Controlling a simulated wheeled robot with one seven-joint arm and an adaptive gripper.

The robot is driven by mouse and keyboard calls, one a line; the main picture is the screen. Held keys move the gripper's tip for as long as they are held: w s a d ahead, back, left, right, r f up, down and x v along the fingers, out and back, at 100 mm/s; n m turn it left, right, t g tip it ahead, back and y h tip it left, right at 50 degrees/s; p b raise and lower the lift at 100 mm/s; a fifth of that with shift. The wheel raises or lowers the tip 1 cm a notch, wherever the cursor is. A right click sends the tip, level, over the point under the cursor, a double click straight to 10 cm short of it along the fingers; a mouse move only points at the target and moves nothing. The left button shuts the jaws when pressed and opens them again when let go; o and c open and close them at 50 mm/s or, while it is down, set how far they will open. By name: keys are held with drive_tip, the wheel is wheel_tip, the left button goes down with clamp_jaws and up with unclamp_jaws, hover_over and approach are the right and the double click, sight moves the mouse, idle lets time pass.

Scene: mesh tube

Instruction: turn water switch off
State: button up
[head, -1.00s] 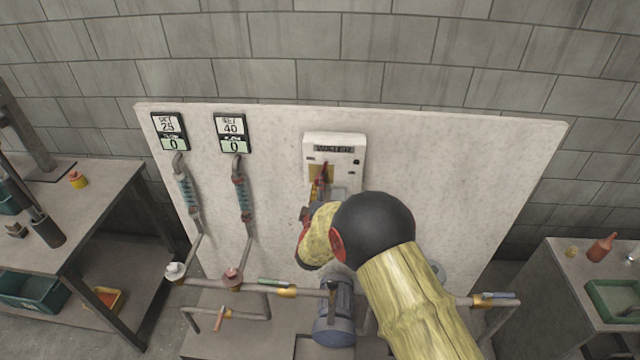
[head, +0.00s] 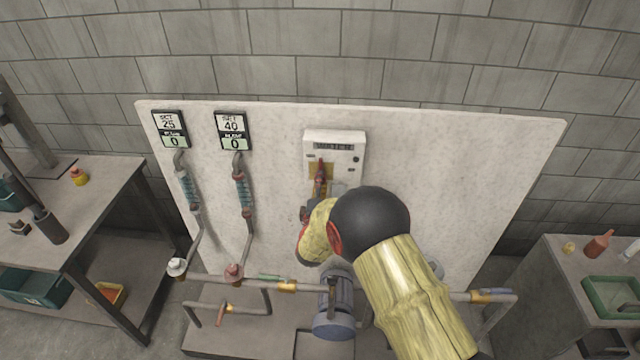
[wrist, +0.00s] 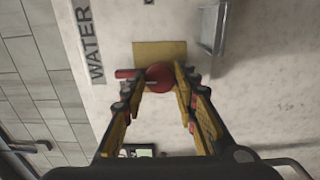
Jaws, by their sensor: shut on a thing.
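The water switch is a white box (head: 335,150) on the upright white panel, with a dark label at its top. Its red handle (head: 321,172) sits on a yellow plate at the box's left side. In the wrist view the red round knob (wrist: 160,77) lies against the yellow plate (wrist: 158,53), beside the word WATER. My gripper (wrist: 160,84) has its two yellow-and-black fingers on either side of the knob, shut on it. In the head view my gripper (head: 317,190) is partly hidden by my wrist.
Two meters (head: 171,130) (head: 231,131) on the panel's left read 0, with pipes below. A blue-grey pump (head: 335,310) and valve pipes stand in front of the panel. A table (head: 80,210) is at left and a bench with a green tray (head: 612,298) at right.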

drive_tip(key=o, duration=1.2)
drive_tip(key=shift+c, duration=0.2)
drive_tip(key=s, duration=1.2)
drive_tip(key=shift+a, duration=0.25)
drive_tip(key=shift+f, duration=0.1)
